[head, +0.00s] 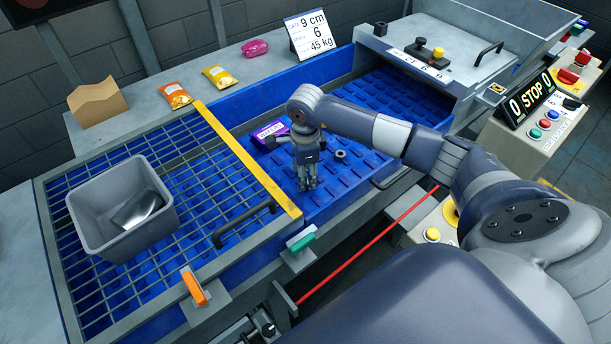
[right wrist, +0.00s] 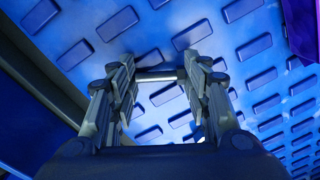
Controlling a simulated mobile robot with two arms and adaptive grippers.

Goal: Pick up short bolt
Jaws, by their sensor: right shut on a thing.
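My right gripper (head: 306,186) points down at the blue studded belt (head: 345,185) inside the machine. In the right wrist view, my right gripper (right wrist: 158,80) is shut on a short silver bolt (right wrist: 157,74), which spans crosswise between the two fingertips. The bolt's ends are hidden by the fingers, and in the head view I cannot make it out. My left gripper is in neither view.
A dark nut-like piece (head: 341,155) lies on the belt right of the gripper. A purple packet (head: 270,133) lies to its left. Snack packets (head: 175,96) lie on the back ledge.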

